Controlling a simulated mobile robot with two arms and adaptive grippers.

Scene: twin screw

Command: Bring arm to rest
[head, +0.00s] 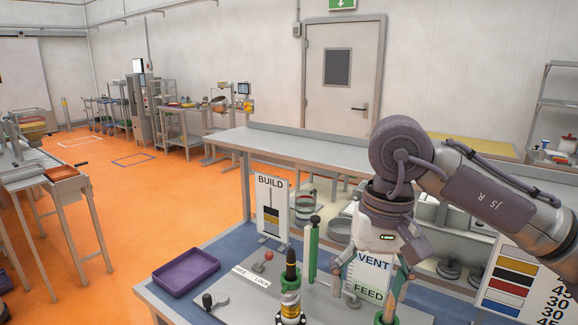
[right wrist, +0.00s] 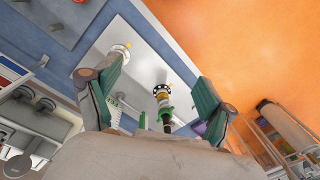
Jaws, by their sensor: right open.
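My right arm comes in from the right in the head view, with its gripper (head: 366,288) pointing down over the workbench. Its fingers are spread and nothing is held between them. In the right wrist view the teal-padded fingers of the same gripper (right wrist: 156,82) stand wide apart. An upright screw assembly (head: 290,284) with a black tip and green, white and yellow parts stands to the left of the gripper, apart from it. A banded upright piece (right wrist: 162,98) shows between the fingers in the wrist view, below them. My left gripper is out of view.
A purple tray (head: 186,271) lies on the blue bench top (head: 228,254). A BUILD sign (head: 271,205), a red-knobbed lever (head: 268,256) and a green upright handle (head: 312,250) stand near the assembly. A VENT/FEED sign (head: 368,283) is behind the gripper. The orange floor is open at left.

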